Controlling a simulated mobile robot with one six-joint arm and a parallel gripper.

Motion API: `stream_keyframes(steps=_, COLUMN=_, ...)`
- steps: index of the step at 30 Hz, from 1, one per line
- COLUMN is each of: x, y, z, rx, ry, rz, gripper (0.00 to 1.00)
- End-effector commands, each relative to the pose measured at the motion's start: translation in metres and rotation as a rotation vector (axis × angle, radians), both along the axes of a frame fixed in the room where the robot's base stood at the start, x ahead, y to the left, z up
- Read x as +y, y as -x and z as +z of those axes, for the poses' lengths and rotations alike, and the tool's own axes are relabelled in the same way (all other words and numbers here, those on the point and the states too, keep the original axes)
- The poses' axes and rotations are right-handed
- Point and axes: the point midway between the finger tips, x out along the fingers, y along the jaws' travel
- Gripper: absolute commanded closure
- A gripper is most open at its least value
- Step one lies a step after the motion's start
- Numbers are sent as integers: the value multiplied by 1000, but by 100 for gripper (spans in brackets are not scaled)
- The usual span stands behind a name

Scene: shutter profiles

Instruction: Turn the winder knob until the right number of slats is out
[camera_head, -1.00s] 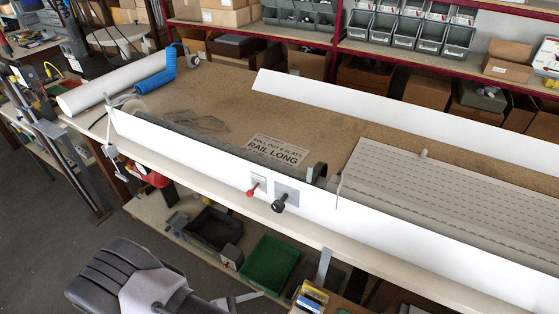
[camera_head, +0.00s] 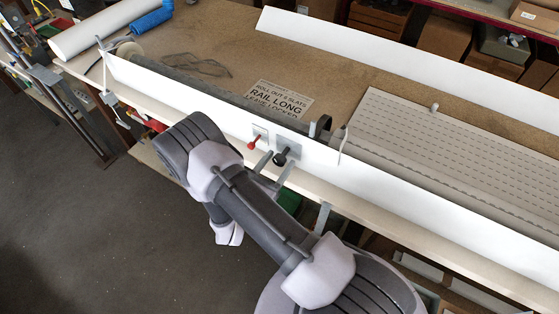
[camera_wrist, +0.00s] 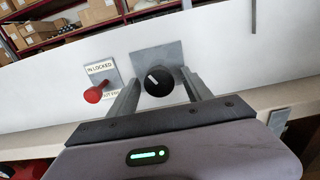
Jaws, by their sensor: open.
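The black winder knob (camera_head: 281,158) sits on a grey plate on the front of the white board. In the wrist view the knob (camera_wrist: 159,81) shows a white mark near its upper left. My gripper (camera_head: 274,167) is open, with one finger either side of the knob; I cannot tell whether they touch it. A red lever (camera_head: 255,142) is left of the knob. In the wrist view its plate (camera_wrist: 101,68) reads "IN LOCKED" at the top. The grey slatted curtain (camera_head: 440,150) lies flat to the right. A sign (camera_head: 279,98) reads "ROLL OUT", an unclear digit, "SLATS", "RAIL LONG".
A second white board (camera_head: 400,68) runs along the back of the bench (camera_head: 215,50). A white roll (camera_head: 95,28) and a blue roll (camera_head: 150,18) lie at the far left. A clamp (camera_head: 322,217) hangs below the bench edge. Open floor is at left.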

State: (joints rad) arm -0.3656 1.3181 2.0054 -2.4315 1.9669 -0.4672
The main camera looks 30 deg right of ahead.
Motion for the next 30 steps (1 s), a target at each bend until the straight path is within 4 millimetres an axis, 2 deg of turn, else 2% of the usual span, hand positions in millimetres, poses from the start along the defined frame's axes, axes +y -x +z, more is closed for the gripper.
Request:
stream_keyframes(steps=3, x=-7, y=-4, z=0, rx=0, ry=0, rz=-1, gripper=42)
stream_keyframes(steps=11, x=-8, y=-6, z=0, rx=0, ry=0, rz=0, gripper=42)
stream_keyframes(steps=20, x=-8, y=-5, z=0, rx=0, ry=0, rz=0, gripper=99)
stream_keyframes(steps=30, x=-8, y=-6, z=0, rx=-43, ry=-29, rz=0, gripper=100)
